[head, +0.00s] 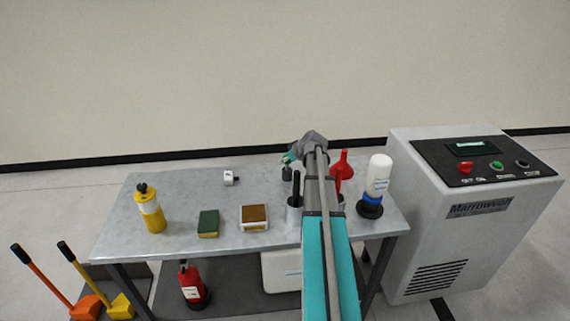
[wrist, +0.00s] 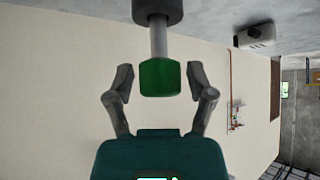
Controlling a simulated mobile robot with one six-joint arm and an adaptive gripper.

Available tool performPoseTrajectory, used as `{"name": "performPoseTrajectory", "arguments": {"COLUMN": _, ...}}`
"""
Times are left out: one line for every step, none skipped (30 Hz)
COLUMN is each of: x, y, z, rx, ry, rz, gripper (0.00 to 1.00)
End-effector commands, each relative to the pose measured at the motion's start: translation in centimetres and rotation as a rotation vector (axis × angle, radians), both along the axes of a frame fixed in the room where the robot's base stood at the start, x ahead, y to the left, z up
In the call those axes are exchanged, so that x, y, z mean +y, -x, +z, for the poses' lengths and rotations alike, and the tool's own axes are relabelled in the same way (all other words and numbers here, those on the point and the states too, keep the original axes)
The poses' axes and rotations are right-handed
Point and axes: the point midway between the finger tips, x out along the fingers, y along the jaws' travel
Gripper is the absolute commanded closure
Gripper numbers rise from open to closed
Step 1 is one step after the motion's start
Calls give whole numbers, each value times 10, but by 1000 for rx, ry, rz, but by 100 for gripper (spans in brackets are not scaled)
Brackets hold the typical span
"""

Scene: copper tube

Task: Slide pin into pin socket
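The pin appears to be the green-capped metal rod (wrist: 160,40), standing in a dark round base (wrist: 157,10) in the wrist view. Its green cap (wrist: 160,86) lies between the two fingers of my gripper (wrist: 160,78). The gripper is open, with a visible gap on each side of the cap. In the head view my gripper (head: 291,159) is over the back of the table, and my arm partly hides this spot. The white block (head: 230,178), perhaps the pin socket, sits at the back of the table; it also shows in the wrist view (wrist: 255,35).
On the grey table (head: 170,190) stand a yellow bottle (head: 150,208), a green sponge (head: 208,223), a brown-topped block (head: 254,216), a red funnel (head: 344,162) and a white bottle (head: 378,176). A grey machine (head: 430,240) stands at right. The table around the white block is clear.

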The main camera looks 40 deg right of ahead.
Motion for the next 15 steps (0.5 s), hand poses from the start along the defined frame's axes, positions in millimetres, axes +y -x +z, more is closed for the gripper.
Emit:
{"name": "performPoseTrajectory", "arguments": {"x": 0, "y": 0, "z": 0, "rx": 0, "ry": 0, "rz": 0, "gripper": 51}}
{"name": "performPoseTrajectory", "arguments": {"x": 0, "y": 0, "z": 0, "rx": 0, "ry": 0, "rz": 0, "gripper": 56}}
{"name": "performPoseTrajectory", "arguments": {"x": 0, "y": 0, "z": 0, "rx": 0, "ry": 0, "rz": 0, "gripper": 64}}
{"name": "performPoseTrajectory", "arguments": {"x": 0, "y": 0, "z": 0, "rx": 0, "ry": 0, "rz": 0, "gripper": 69}}
{"name": "performPoseTrajectory", "arguments": {"x": 0, "y": 0, "z": 0, "rx": 0, "ry": 0, "rz": 0, "gripper": 75}}
{"name": "performPoseTrajectory", "arguments": {"x": 0, "y": 0, "z": 0, "rx": 0, "ry": 0, "rz": 0, "gripper": 82}}
{"name": "performPoseTrajectory", "arguments": {"x": 0, "y": 0, "z": 0, "rx": 0, "ry": 0, "rz": 0, "gripper": 88}}
{"name": "performPoseTrajectory", "arguments": {"x": 0, "y": 0, "z": 0, "rx": 0, "ry": 0, "rz": 0, "gripper": 94}}
{"name": "performPoseTrajectory", "arguments": {"x": 0, "y": 0, "z": 0, "rx": 0, "ry": 0, "rz": 0, "gripper": 100}}
{"name": "performPoseTrajectory", "arguments": {"x": 0, "y": 0, "z": 0, "rx": 0, "ry": 0, "rz": 0, "gripper": 100}}
{"name": "performPoseTrajectory", "arguments": {"x": 0, "y": 0, "z": 0, "rx": 0, "ry": 0, "rz": 0, "gripper": 100}}
{"name": "performPoseTrajectory", "arguments": {"x": 0, "y": 0, "z": 0, "rx": 0, "ry": 0, "rz": 0, "gripper": 100}}
{"name": "performPoseTrajectory", "arguments": {"x": 0, "y": 0, "z": 0, "rx": 0, "ry": 0, "rz": 0, "gripper": 100}}
{"name": "performPoseTrajectory", "arguments": {"x": 0, "y": 0, "z": 0, "rx": 0, "ry": 0, "rz": 0, "gripper": 100}}
{"name": "performPoseTrajectory", "arguments": {"x": 0, "y": 0, "z": 0, "rx": 0, "ry": 0, "rz": 0, "gripper": 100}}
